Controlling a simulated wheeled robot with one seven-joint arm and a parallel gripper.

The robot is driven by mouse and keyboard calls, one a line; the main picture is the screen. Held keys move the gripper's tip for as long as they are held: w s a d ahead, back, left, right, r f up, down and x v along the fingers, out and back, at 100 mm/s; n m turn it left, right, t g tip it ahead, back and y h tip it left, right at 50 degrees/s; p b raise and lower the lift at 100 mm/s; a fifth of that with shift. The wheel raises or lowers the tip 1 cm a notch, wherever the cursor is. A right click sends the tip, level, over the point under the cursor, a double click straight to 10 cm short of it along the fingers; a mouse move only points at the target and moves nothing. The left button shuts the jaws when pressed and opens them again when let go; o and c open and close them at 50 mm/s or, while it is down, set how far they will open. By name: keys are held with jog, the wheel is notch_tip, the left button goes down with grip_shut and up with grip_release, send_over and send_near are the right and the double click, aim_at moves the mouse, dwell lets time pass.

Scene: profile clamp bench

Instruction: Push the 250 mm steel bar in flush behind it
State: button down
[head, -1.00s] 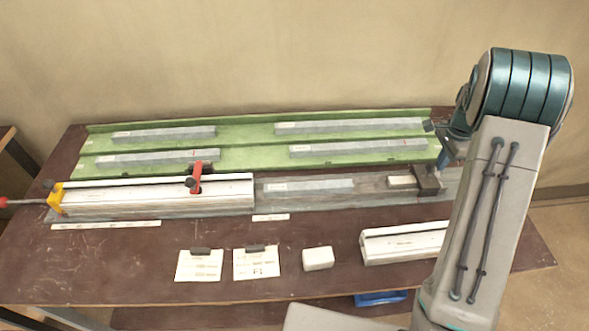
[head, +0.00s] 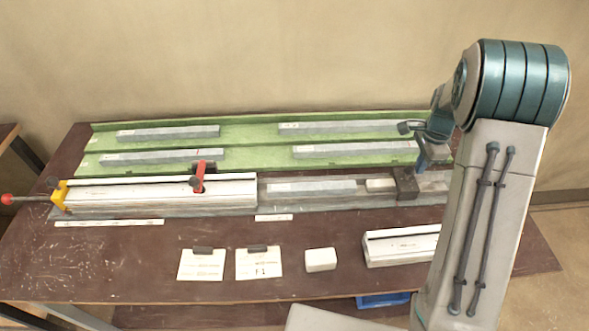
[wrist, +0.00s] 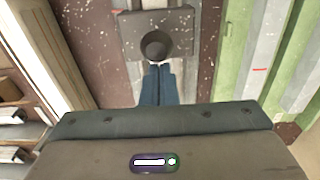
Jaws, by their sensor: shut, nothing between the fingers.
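A grey steel bar (head: 312,188) lies in the grey channel just right of the white profile (head: 150,194), a small gap from its end. Its length label is not legible. Right of the bar, a short pale block (head: 380,185) lies in the same channel, a narrow gap from it. A dark pusher block (head: 407,185) stands at that block's right end. My gripper (wrist: 157,68) is shut and empty.
A green rack (head: 250,152) behind holds several more grey bars. A red-handled clamp (head: 200,178) sits over the white profile, with a yellow end stop (head: 58,197) at left. Cards (head: 258,262), a white block (head: 320,260) and a shorter profile (head: 402,246) lie in front.

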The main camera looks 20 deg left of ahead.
jog(key=shift+s+a+p, duration=0.15)
jog(key=shift+s+a, duration=0.6)
jog(key=shift+a, duration=1.6)
jog(key=shift+s+a+p, duration=0.15)
jog(key=shift+s+a, duration=0.6)
jog(key=shift+a, duration=1.55)
jog(key=shift+s+a+p, duration=0.15)
jog(key=shift+s+a, duration=0.6)
jog(key=shift+a, duration=1.6)
jog(key=p, duration=0.2)
send_over(311, 186)
jog(key=shift+a, duration=0.25)
jog(key=shift+s+a, duration=0.2)
jog(key=shift+a, duration=0.25)
jog(key=shift+d, duration=0.1)
jog(key=shift+w+d, duration=0.25)
jog(key=shift+d, duration=0.4)
notch_tip(311, 186, up, 7)
jog(key=p, duration=0.5)
